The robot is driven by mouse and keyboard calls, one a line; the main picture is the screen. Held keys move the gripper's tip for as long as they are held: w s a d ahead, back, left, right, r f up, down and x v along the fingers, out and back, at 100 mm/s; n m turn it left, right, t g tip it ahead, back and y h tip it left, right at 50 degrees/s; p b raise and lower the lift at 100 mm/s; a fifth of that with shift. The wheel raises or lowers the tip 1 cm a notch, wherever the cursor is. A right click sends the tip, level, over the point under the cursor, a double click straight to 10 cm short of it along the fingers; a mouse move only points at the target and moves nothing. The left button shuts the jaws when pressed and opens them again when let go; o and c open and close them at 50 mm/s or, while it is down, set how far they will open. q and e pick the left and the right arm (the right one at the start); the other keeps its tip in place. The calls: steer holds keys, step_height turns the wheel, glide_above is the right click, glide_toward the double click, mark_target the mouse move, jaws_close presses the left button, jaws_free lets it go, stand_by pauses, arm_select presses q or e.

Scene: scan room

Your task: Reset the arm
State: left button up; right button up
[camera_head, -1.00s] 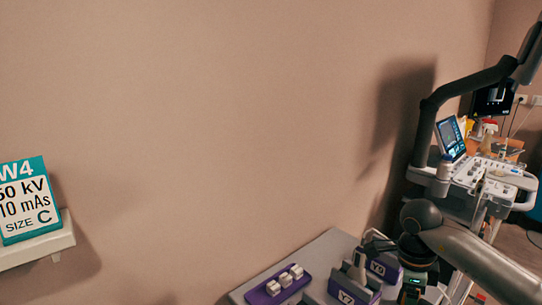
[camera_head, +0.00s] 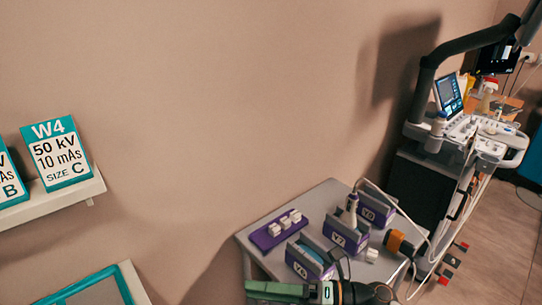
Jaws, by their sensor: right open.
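My right gripper (camera_head: 256,291) is at the bottom edge of the head view, in front of the grey table, with its fingers towards the left. It is open, and I see nothing between its fingers. The bottom edge cuts off part of it. The dark wrist of my right arm (camera_head: 350,292) shows just to its right. My left gripper and left arm are not in view.
A grey table (camera_head: 330,190) holds a purple tray (camera_head: 268,236) with white pieces and purple holders, one marked Y7 (camera_head: 346,237). An ultrasound cart (camera_head: 490,140) stands right. A W4 card (camera_head: 58,155) stands on a wall shelf (camera_head: 60,204). A teal-edged panel (camera_head: 122,287) is lower left.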

steer(key=w+d+f+m+t+h+p, duration=0.3)
steer(key=d+m+t+h, duration=0.55)
steer(key=m+t, duration=1.05)
steer(key=s+d+f+m+g+h, duration=0.4)
steer(key=s+d+f+m+g, duration=0.1)
steer(key=s+f+m, duration=0.2)
steer(key=s+d+f+m+g+h+p, duration=0.1)
steer(key=s+d+f+m+g+h, duration=0.2)
steer(key=f+m, duration=0.7)
steer(key=s+d+g, duration=0.1)
steer(key=s+g, duration=0.1)
steer(key=s, duration=0.1)
steer(key=shift+s+d+f+g+h, duration=0.35)
steer(key=shift+f+g, duration=0.05)
